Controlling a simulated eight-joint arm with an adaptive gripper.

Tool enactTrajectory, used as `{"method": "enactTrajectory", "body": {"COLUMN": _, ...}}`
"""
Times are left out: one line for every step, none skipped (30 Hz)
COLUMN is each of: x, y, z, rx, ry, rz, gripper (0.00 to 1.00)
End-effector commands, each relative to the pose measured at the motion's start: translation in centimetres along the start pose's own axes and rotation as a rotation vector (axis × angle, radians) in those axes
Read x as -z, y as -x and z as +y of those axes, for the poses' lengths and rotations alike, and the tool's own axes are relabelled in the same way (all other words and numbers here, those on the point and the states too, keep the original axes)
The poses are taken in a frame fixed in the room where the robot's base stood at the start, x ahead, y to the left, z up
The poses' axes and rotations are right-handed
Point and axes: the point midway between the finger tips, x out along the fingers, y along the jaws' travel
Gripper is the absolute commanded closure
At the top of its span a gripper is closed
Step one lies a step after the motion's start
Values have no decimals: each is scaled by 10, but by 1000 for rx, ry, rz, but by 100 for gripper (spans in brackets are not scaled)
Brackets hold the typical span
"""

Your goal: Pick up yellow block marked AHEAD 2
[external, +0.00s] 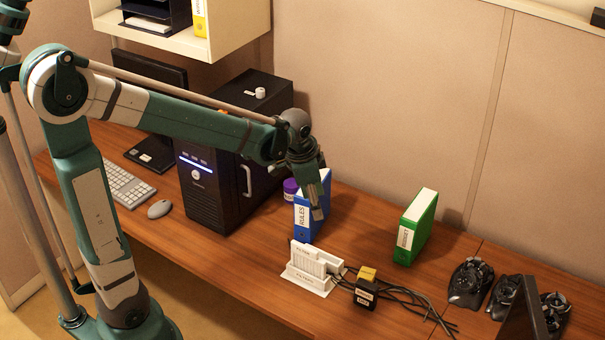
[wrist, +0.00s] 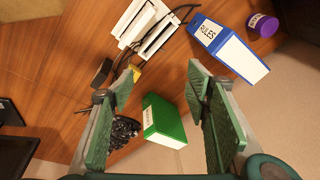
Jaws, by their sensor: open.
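A small yellow block (external: 367,273) shows in the external view directly behind a black block (external: 366,294) with a pale label. Its lettering is too small to read. In the wrist view a bit of yellow (wrist: 136,73) shows beside my left fingertip, which partly hides it, and the black block (wrist: 102,72) lies further left. My gripper (external: 319,208) is open and empty, pointing down above the desk near the blue RULES binder (external: 304,220), up and to the left of the yellow block. In the wrist view its spread fingers (wrist: 162,72) have nothing between their tips.
A white filing rack (external: 310,275) stands left of the blocks. Black cables (external: 415,300) run right from them. A green binder (external: 415,228) stands behind, and a purple-lidded jar (external: 290,187) is by the blue binder. A black computer tower (external: 215,190) is left. Black devices (external: 470,283) sit right.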

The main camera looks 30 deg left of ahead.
Motion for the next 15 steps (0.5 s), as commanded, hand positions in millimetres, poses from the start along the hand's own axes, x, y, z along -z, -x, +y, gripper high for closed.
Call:
{"method": "enactTrajectory", "body": {"x": 7, "y": -10, "z": 2, "rx": -8, "ry": -25, "rz": -8, "gripper": 52}}
{"method": "enactTrajectory", "body": {"x": 11, "y": -15, "z": 3, "rx": -12, "ry": -38, "rz": -12, "gripper": 52}}
{"method": "enactTrajectory", "body": {"x": 16, "y": -21, "z": 5, "rx": -17, "ry": -58, "rz": -18, "gripper": 52}}
{"method": "enactTrajectory", "body": {"x": 20, "y": -26, "z": 7, "rx": -22, "ry": -72, "rz": -23, "gripper": 52}}
{"method": "enactTrajectory", "body": {"x": 23, "y": -31, "z": 9, "rx": -27, "ry": -86, "rz": -28, "gripper": 52}}
{"method": "enactTrajectory", "body": {"x": 28, "y": -38, "z": 11, "rx": -33, "ry": -106, "rz": -34, "gripper": 52}}
{"method": "enactTrajectory", "body": {"x": 31, "y": -42, "z": 12, "rx": -37, "ry": -120, "rz": -38, "gripper": 52}}
{"method": "enactTrajectory", "body": {"x": 34, "y": -47, "z": 14, "rx": -42, "ry": -133, "rz": -43, "gripper": 52}}
{"method": "enactTrajectory", "body": {"x": 39, "y": -54, "z": 16, "rx": -48, "ry": -153, "rz": -49, "gripper": 52}}
{"method": "enactTrajectory", "body": {"x": 42, "y": -59, "z": 18, "rx": -53, "ry": -167, "rz": -54, "gripper": 52}}
{"method": "enactTrajectory", "body": {"x": 46, "y": -65, "z": 20, "rx": -57, "ry": -181, "rz": -58, "gripper": 52}}
{"method": "enactTrajectory", "body": {"x": 50, "y": -72, "z": 23, "rx": -64, "ry": -202, "rz": -63, "gripper": 52}}
{"method": "enactTrajectory", "body": {"x": 53, "y": -77, "z": 25, "rx": -69, "ry": -216, "rz": -68, "gripper": 52}}
{"method": "enactTrajectory", "body": {"x": 56, "y": -82, "z": 27, "rx": -73, "ry": -229, "rz": -73, "gripper": 52}}
{"method": "enactTrajectory", "body": {"x": 60, "y": -90, "z": 30, "rx": -79, "ry": -249, "rz": -78, "gripper": 52}}
